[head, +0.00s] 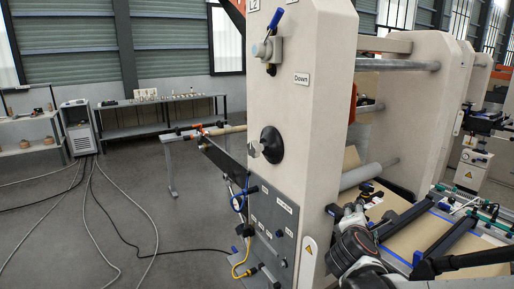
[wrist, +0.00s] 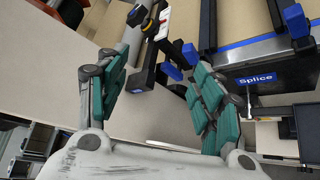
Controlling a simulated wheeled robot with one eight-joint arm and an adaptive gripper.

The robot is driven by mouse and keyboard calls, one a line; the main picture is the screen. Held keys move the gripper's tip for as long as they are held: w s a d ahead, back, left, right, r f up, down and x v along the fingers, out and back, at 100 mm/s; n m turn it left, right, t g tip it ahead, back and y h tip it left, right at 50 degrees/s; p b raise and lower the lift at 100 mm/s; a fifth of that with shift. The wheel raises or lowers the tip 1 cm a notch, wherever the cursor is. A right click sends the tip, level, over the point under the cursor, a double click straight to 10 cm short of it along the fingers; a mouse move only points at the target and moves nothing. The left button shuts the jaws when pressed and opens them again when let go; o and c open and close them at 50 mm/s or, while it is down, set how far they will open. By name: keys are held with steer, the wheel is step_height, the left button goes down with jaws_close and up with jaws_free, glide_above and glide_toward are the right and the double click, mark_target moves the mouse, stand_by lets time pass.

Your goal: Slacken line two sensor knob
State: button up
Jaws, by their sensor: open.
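The upright machine panel (head: 300,60) marked L2 stands in the middle of the head view. A dark round knob (head: 270,146) with a grey grip sticks out of its face. A blue-handled lever (head: 274,20) sits higher up. In the wrist view my gripper (wrist: 155,70) is open, with teal pads on both fingers and nothing between them. Just beyond the fingertips is a small black and white bracket assembly (wrist: 152,48) on a grey roller, with blue parts (wrist: 190,54) beside it. I cannot tell which part is the sensor knob. In the head view the gripper cannot be made out clearly.
My dark arm fills the lower right of the head view, close to the panel. A grey control plate (head: 265,215) with gauge and hoses is low on the panel. Brown web and a blue "Splice" table (wrist: 258,82) lie right. Hoses cross the open floor left.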

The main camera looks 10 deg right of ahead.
mark_target(366, 193)
steer(key=w+d+n+t+b, duration=0.1)
steer(key=w+d+n, duration=0.3)
steer(key=w, duration=0.1)
steer(key=w+d+f+n+t+h, duration=0.1)
steer(key=w+d+n, duration=0.2)
steer(key=w, duration=0.3)
steer(key=w+d+f+n+t+h+b, duration=0.1)
steer(key=w+d+n, duration=0.3)
steer(key=w+d, duration=0.1)
steer(key=shift+w+d+n+b, duration=0.3)
steer(key=shift+d, duration=0.25)
steer(key=shift+t, duration=0.3)
steer(key=c, duration=1.1)
